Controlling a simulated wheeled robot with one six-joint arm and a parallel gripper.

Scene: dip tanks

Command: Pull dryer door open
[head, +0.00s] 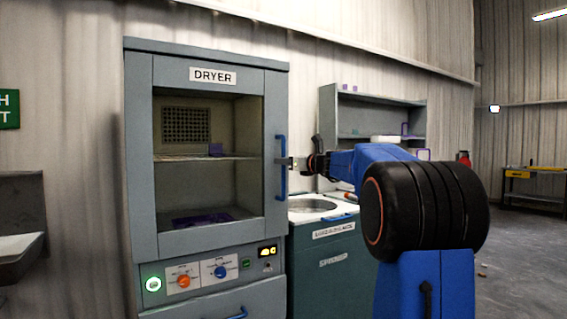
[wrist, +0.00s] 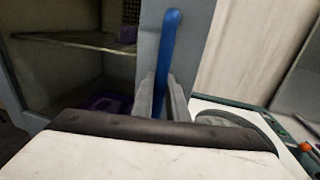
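The grey dryer (head: 206,279) stands against the wall in the head view. Its glass-fronted door (head: 139,160) looks closed, flush with the cabinet. A blue vertical handle (head: 281,185) runs along the door's right edge. My gripper (head: 287,163) reaches in from the right at about mid-height of the handle. In the wrist view the handle (wrist: 170,40) passes between the two grey fingers of my gripper (wrist: 161,98), one close on each side. The fingers look shut on it. The lower part of the handle is hidden behind the gripper body.
A teal spinner (head: 335,262) stands right of the dryer, under my arm. A grey shelf unit (head: 376,108) is behind it. A sink (head: 20,243) is at the far left. Open floor lies to the right, with a yellow workbench (head: 540,177) farther back.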

